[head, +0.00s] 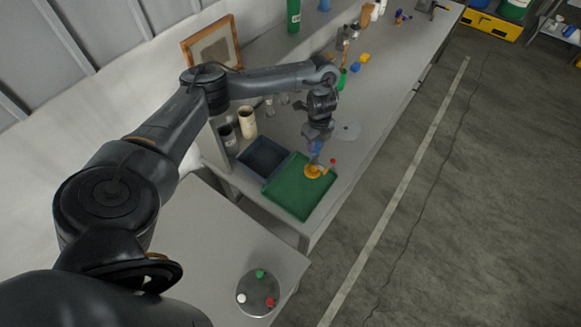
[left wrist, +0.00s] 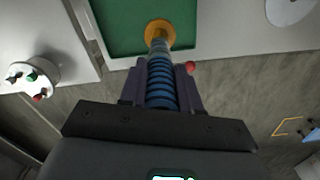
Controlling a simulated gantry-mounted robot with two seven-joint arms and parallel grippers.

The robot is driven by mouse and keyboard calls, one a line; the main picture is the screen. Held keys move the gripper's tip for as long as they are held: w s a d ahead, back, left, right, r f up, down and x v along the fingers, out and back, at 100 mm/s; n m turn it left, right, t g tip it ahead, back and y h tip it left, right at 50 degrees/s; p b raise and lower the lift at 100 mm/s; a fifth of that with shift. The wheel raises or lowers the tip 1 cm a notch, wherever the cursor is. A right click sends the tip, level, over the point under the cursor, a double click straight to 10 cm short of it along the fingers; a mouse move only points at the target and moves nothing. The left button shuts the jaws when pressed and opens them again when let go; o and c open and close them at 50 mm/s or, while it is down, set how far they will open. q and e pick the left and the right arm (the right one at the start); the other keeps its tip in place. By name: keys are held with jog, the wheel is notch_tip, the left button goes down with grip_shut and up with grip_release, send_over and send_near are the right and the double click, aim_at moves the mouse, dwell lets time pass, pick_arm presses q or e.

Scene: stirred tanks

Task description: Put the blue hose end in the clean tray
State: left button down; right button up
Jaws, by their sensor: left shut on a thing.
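My left gripper (head: 316,146) is shut on the blue hose end (left wrist: 161,80), a ribbed blue piece between its fingers in the left wrist view. An orange ring (left wrist: 160,33) sits at the far tip of the hose end; the ring also shows in the head view (head: 312,172). The gripper is over the green tray (head: 290,200), pointing down. I cannot tell whether the ring touches the tray floor. A dark tray (head: 263,157) lies beside the green one. No label shows which tray is the clean one. My right gripper is not in view.
A small red ball-like part (head: 333,161) is close beside the hose end. A round base with coloured knobs (head: 258,291) is on the nearer table. Bottles and small parts line the bench further back.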

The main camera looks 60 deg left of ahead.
pick_arm(q)
jog(key=s+a+f, duration=0.4)
jog(key=s+f, duration=0.4)
jog(key=f, duration=0.1)
jog(key=shift+a+f, duration=0.2)
jog(key=shift+f, duration=0.05)
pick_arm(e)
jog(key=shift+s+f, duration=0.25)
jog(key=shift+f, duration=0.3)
pick_arm(q)
jog(key=shift+s+f+b, duration=0.1)
jog(key=shift+b, duration=0.2)
jog(key=c, duration=0.8)
grip_release()
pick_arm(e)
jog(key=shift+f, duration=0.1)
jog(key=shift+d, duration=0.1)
